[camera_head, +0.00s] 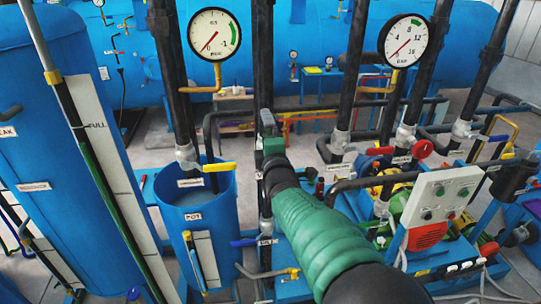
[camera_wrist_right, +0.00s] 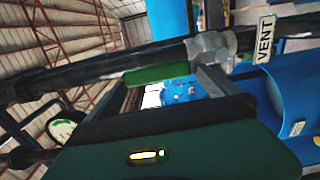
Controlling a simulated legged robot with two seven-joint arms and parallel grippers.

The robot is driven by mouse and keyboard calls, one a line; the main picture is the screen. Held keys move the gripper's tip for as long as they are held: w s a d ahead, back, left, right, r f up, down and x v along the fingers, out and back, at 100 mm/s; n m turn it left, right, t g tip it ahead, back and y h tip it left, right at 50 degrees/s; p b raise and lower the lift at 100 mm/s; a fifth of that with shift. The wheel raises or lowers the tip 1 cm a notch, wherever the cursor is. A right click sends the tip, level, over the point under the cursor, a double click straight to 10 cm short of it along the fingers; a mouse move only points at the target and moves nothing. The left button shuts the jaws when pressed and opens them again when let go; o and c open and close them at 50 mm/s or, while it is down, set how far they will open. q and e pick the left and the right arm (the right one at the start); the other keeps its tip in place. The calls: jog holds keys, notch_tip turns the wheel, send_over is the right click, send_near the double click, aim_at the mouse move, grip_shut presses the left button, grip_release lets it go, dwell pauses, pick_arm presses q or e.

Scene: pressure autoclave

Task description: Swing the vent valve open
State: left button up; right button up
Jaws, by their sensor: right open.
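The vent valve shows in the right wrist view as a grey fitting (camera_wrist_right: 212,47) on a black pipe, beside a white VENT label (camera_wrist_right: 265,38). Its green lever handle (camera_wrist_right: 157,74) lies roughly along the pipe. My right gripper (camera_wrist_right: 164,84) is open, with its two fingers pointing at the handle. The handle spans the gap between the fingertips; I cannot tell whether they touch it. In the head view, my right gripper (camera_head: 268,135) is at the dark upright pipe in the middle, and my arm hides most of the valve there. My left gripper is not in view.
In the head view, a blue pot (camera_head: 205,215) stands left of my arm, with a yellow-handled valve (camera_head: 219,167) above it. A control box (camera_head: 440,200) stands to the right. Two gauges (camera_head: 214,34) (camera_head: 403,41) and several upright pipes crowd the space ahead.

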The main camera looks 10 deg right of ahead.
jog(key=s+b, duration=0.2)
jog(key=s, duration=1.3)
jog(key=shift+f, duration=0.15)
jog(key=shift+a, duration=0.1)
jog(key=s+d+f+m+g+b, duration=0.1)
jog(key=s+f+m+g+b, duration=0.15)
jog(key=f, duration=0.65)
jog(key=s+d+f+m+g+y+b, duration=0.1)
jog(key=f+m+g+b, duration=0.15)
jog(key=f, duration=0.65)
jog(key=s+d+f+m+g+b, duration=0.1)
jog(key=s+f+m+g+b, duration=0.15)
jog(key=f, duration=0.65)
jog(key=s+d+f+m+g+b, duration=0.3)
jog(key=s+f+m+g, duration=0.1)
jog(key=s+f, duration=0.4)
jog(key=s+d+f+m+g+h+b, duration=0.1)
jog(key=s+d+f+m+g+b, duration=0.2)
jog(key=s+f+m, duration=0.3)
notch_tip(320, 180, down, 6)
jog(key=shift+s+d+r+m+g, duration=0.2)
jog(key=shift+s+m+g, duration=0.2)
jog(key=shift+s, duration=0.8)
